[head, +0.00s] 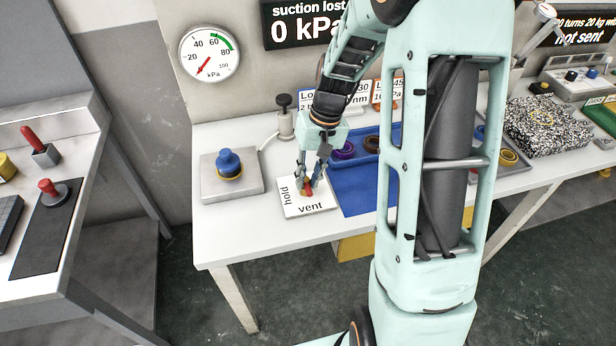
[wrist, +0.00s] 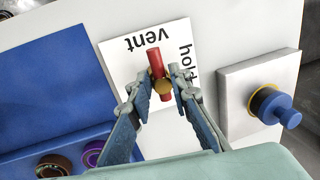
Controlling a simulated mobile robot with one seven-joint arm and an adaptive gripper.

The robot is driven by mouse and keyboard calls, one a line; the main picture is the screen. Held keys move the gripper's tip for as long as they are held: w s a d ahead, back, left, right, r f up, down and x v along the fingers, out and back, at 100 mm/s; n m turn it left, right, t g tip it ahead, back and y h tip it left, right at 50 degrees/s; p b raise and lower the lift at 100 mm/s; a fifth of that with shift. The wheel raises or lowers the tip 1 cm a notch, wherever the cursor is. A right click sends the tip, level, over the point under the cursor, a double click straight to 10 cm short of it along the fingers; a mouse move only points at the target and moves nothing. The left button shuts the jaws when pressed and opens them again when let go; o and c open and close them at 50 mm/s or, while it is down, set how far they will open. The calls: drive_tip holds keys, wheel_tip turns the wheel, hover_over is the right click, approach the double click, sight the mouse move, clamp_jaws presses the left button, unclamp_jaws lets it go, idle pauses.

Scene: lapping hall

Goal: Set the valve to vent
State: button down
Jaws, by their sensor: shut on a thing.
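The valve is a white plate (head: 322,211) marked "hold" on one side and "vent" on another; it also shows in the wrist view (wrist: 118,62). Its red lever (wrist: 154,62) turns on a round brass hub (wrist: 163,87). The longer red end of the lever points toward the word "vent". My gripper (wrist: 160,88) is shut on the red lever near the hub, with a finger on either side. In the head view my gripper (head: 308,189) comes down over the plate and partly hides the lever.
A grey box with a blue knob (head: 229,161) stands left of the plate. A blue mat (head: 362,197) and a blue tray with rings lie to the right. The pressure gauge (head: 209,53) hangs behind, and the display (head: 300,25) reads "suction lost 0 kPa". The bench front is clear.

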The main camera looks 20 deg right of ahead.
drive_tip(key=c, duration=1.8)
unclamp_jaws()
drive_tip(key=shift+o, duration=0.2)
wheel_tip(320, 180, up, 12)
drive_tip(key=d, duration=0.2)
drive_tip(key=shift+d, duration=0.2)
drive_tip(key=shift+f, duration=0.1)
